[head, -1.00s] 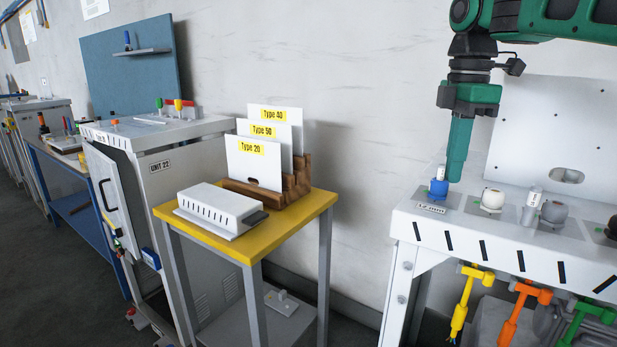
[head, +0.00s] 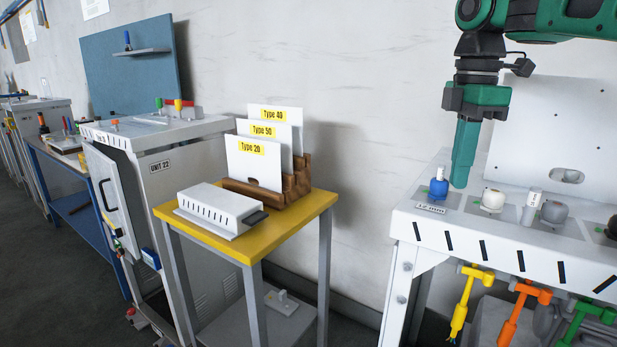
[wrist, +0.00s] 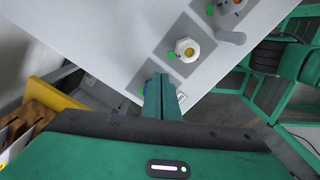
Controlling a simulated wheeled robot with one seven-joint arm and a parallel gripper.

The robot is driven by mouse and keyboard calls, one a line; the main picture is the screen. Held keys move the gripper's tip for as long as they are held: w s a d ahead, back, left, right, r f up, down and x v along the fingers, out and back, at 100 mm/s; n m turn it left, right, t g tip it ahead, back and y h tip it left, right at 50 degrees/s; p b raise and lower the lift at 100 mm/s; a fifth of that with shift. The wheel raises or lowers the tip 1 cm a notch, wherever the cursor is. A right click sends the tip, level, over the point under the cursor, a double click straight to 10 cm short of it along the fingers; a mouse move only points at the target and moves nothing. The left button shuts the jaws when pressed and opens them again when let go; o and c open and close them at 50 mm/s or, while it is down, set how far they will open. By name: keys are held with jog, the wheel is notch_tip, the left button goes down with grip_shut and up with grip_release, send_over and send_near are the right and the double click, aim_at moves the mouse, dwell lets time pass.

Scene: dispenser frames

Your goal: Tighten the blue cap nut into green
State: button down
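A small green piece (head: 159,104) stands on the Unit 22 cabinet at the left, beside yellow and red pieces.
A yellow table (head: 250,245) with Type cards stands between bench and cabinet (head: 180,165).

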jog(key=shift+d, duration=0.1)
jog(key=shift+s+d, duration=0.15)
jog(key=shift+d, duration=0.05)
notch_tip(320, 180, up, 6)
dwell(0.8)
